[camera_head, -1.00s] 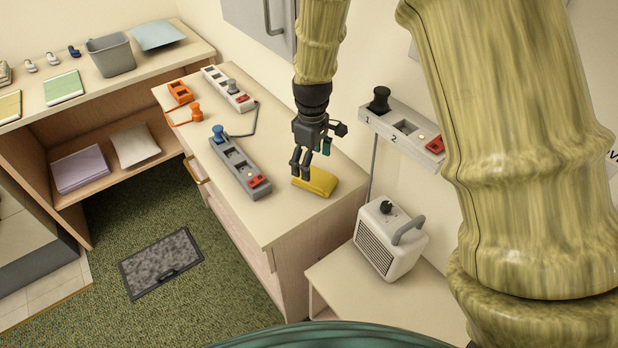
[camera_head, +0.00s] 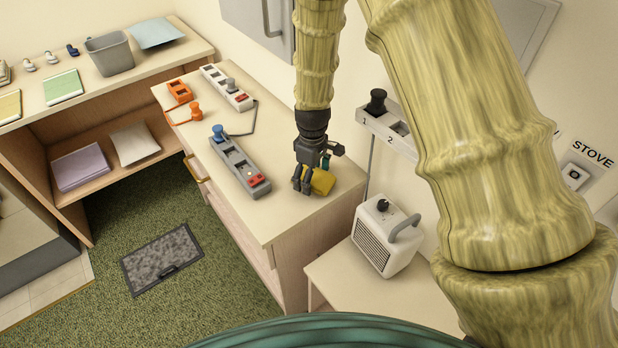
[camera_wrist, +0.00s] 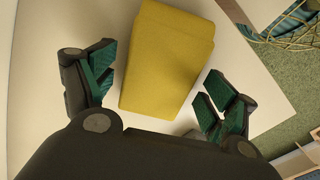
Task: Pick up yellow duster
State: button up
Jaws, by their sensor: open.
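The yellow duster (camera_head: 322,182) lies on the right end of the wooden counter (camera_head: 290,215). In the head view my gripper (camera_head: 305,188) is low over it and hides part of it. In the wrist view the yellow duster (camera_wrist: 168,58) is a padded block lying on the pale counter top, ahead of the palm. My gripper (camera_wrist: 155,95) is open, with one green-padded finger on each side of the duster. Both fingers look apart from it. I cannot tell the exact height of the fingertips above the counter.
A grey power strip (camera_head: 240,165) with a blue plug lies left of the gripper. A white strip (camera_head: 228,90) and orange pieces (camera_head: 180,92) are farther back. A white heater (camera_head: 385,237) stands on a lower surface at right. A wall socket strip (camera_head: 385,122) is behind.

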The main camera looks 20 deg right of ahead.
jog(key=c, duration=1.2)
jog(key=shift+r, duration=0.15)
jog(key=shift+r+b, duration=0.55)
jog(key=shift+r, duration=0.35)
jog(key=shift+s+r+b, duration=0.3)
jog(key=shift+r+b, duration=0.1)
jog(key=shift+r, duration=0.3)
jog(key=s+a+b, duration=0.1)
jog(key=s, duration=0.4)
jog(key=s+a+r+b, duration=0.1)
jog(key=s, duration=0.4)
jog(key=s+a+b, duration=0.1)
jog(key=s+a, duration=0.1)
jog(key=s, duration=0.3)
jog(key=shift+r, duration=0.3)
jog(key=shift+w, duration=0.1)
